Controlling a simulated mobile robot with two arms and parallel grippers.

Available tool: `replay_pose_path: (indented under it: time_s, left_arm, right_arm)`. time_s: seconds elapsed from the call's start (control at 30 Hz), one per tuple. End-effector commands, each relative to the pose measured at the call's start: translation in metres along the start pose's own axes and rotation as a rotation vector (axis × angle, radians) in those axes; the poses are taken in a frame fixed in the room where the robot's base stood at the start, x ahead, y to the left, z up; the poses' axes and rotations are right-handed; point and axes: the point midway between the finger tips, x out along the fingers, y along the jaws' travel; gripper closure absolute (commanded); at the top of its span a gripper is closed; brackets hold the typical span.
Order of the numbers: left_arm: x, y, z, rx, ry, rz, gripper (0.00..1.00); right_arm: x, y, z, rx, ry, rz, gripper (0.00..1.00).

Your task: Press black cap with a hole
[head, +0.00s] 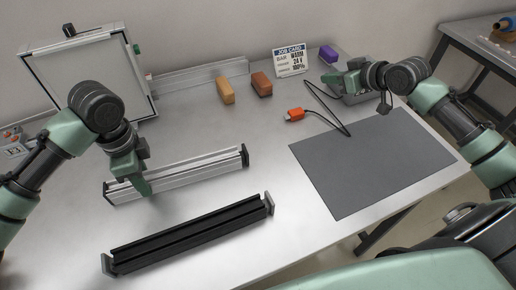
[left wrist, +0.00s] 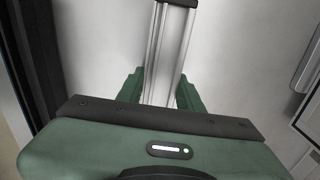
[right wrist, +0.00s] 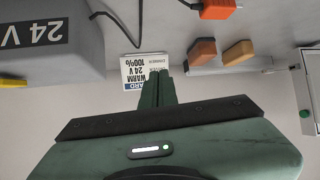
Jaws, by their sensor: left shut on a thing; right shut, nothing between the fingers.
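A silver profile (head: 195,172) lies on the table with a dark cap (head: 245,156) at its right end and another dark piece (head: 107,192) at its left end. I cannot make out a hole in either. My left gripper (head: 142,188) is shut on the silver profile near its left part. In the left wrist view the profile (left wrist: 166,55) runs between the fingers (left wrist: 160,92), with a dark cap (left wrist: 178,3) at its far end. My right gripper (head: 335,79) is shut and empty, beside the grey 24 V box (head: 352,92); its fingers (right wrist: 157,80) are together.
A black profile (head: 190,235) with grey end pieces lies in front. A grey mat (head: 370,165) covers the right side. An orange connector (head: 294,115) on a black cable, several blocks, a job card (head: 290,61) and a framed panel (head: 85,72) stand behind. The table middle is clear.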

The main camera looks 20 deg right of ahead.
Motion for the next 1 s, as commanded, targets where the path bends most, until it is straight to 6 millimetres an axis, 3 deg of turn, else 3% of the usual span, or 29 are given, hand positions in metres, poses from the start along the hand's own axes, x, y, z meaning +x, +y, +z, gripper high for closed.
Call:
replay_pose_path:
  time_s: [0.03,0.2,0.3,0.4,0.6,1.0]
  left_arm:
    - [0.000,0.000,0.000,0.000,-0.001,0.001,1.00]
    - [0.000,0.000,0.000,0.000,-0.001,0.001,1.00]
    - [0.000,0.000,0.000,0.000,-0.001,0.001,1.00]
    - [0.000,0.000,0.000,0.000,-0.001,0.001,1.00]
    - [0.000,0.000,0.000,0.000,-0.001,0.001,1.00]
    - [0.000,0.000,0.000,0.000,-0.001,0.001,1.00]
  right_arm:
    - [-0.004,-0.035,0.000,0.068,-0.038,-0.070,1.00]
    - [-0.034,-0.131,0.015,0.252,-0.234,-0.238,1.00]
    - [-0.056,-0.168,0.025,0.309,-0.337,-0.285,1.00]
    - [-0.074,-0.191,0.035,0.340,-0.414,-0.305,1.00]
    - [-0.090,-0.207,0.043,0.362,-0.482,-0.308,1.00]
    - [-0.088,-0.209,0.046,0.364,-0.487,-0.308,1.00]
